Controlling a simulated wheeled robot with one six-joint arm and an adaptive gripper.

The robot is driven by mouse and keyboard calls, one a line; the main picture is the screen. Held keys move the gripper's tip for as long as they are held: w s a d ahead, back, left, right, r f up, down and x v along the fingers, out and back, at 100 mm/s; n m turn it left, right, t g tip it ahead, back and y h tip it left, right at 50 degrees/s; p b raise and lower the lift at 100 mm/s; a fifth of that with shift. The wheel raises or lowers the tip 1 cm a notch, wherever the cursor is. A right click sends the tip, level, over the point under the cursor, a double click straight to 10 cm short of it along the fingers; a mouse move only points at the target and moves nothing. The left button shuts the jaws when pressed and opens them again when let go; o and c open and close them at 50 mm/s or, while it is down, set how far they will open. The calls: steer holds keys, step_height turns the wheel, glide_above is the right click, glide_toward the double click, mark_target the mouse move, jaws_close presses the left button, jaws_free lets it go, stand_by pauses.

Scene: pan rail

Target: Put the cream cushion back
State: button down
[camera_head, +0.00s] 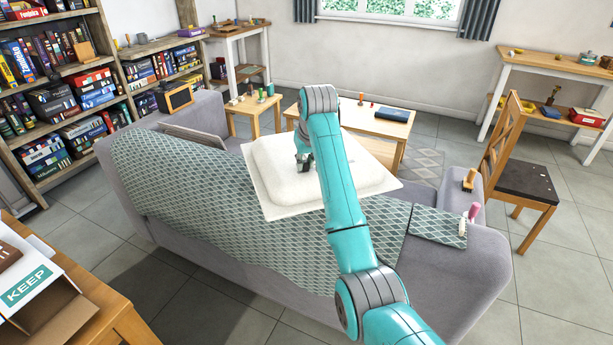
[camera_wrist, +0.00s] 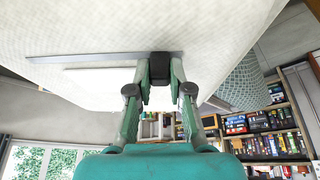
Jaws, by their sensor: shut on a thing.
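The cream cushion (camera_head: 268,160) is a large, thick pad with a flat, wide border, over the seat area of the grey sofa (camera_head: 425,275). My gripper (camera_head: 303,162) is at the middle of its upper face, partly hidden by my teal arm. In the wrist view my gripper (camera_wrist: 160,72) is shut on a small dark piece at the cushion, by a thin grey strip. The cushion (camera_wrist: 90,80) fills the top of that view. I cannot tell whether its underside touches the sofa.
A green patterned throw (camera_head: 215,195) covers the sofa back. Small items (camera_head: 468,180) stand on the right armrest. A coffee table (camera_head: 370,122) stands beyond, a chair (camera_head: 520,170) at right, a bookshelf (camera_head: 60,95) at left, and a KEEP box (camera_head: 40,290) at lower left.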

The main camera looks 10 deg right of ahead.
mark_target(306, 172)
steer(key=shift+f, duration=2.35)
steer(key=c, duration=1.1)
jaws_free()
steer(key=shift+f, duration=0.1)
